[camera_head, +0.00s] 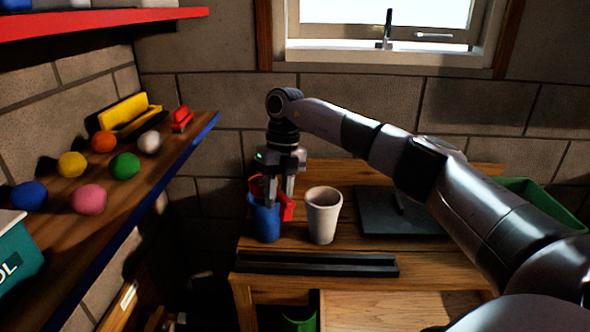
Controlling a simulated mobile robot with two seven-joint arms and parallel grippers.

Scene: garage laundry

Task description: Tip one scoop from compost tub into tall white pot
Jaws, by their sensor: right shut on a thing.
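The tall white pot (323,218) stands upright on the wooden bench. A blue tub (264,222), which looks like the compost tub, stands just left of it. My right gripper (280,200) points down at the blue tub's rim, left of the white pot and apart from it. It is shut on a red thing (288,209), which looks like the scoop and is partly hidden by the fingers. I cannot tell how far the red thing reaches into the tub. The insides of the tub and pot, and any compost, cannot be made out. My left gripper is not in view.
A black rail (317,264) lies along the bench's front edge. A dark flat plate (390,222) lies right of the pot, with a green bin (545,205) farther right. A blue-edged shelf (140,195) with several coloured balls juts in at left.

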